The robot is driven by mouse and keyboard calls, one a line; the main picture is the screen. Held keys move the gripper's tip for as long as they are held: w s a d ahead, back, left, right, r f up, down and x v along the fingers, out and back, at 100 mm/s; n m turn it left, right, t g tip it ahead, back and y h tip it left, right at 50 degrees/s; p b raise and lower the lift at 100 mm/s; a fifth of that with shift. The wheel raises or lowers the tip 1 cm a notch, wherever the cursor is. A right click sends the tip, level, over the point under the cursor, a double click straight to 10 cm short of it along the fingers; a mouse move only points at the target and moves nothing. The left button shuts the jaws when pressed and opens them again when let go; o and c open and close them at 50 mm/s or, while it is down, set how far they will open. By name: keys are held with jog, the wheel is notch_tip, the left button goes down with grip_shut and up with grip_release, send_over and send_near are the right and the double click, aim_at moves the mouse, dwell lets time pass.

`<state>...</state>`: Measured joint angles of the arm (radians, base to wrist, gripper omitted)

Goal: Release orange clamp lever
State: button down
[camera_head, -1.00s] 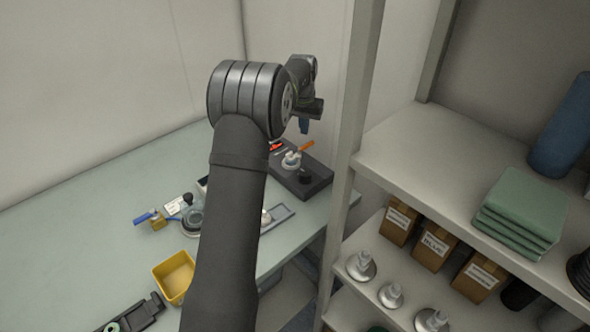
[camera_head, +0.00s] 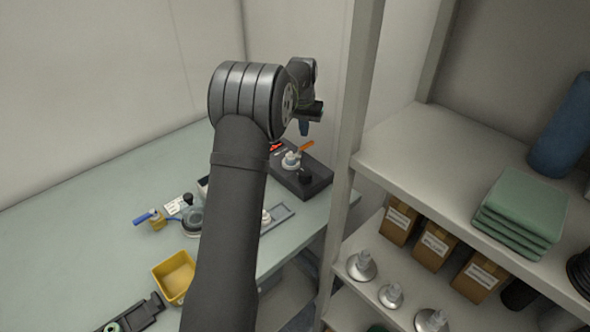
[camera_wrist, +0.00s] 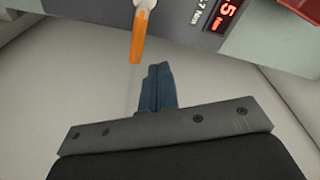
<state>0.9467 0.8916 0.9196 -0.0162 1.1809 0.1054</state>
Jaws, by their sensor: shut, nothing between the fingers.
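The orange clamp lever (camera_head: 306,146) sticks up to the right from a white and metal fitting (camera_head: 291,159) on a dark base block (camera_head: 315,181) at the back right of the bench. In the wrist view the lever (camera_wrist: 138,40) points down toward my fingertips from the top edge. My gripper (camera_head: 304,129) is just above the lever in the head view, its blue fingers pointing down. In the wrist view its fingers (camera_wrist: 157,75) are together and empty, with a small visible gap to the lever's tip.
A red-digit torque display (camera_wrist: 222,15) is beside the lever. A shelf (camera_head: 430,170) with green cloths and boxes stands close on the right. A yellow bin (camera_head: 158,270) and a blue-handled fixture (camera_head: 150,217) sit on the bench (camera_head: 60,250).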

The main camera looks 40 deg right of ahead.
jog(key=shift+f, duration=1.9)
jog(key=shift+s, duration=0.15)
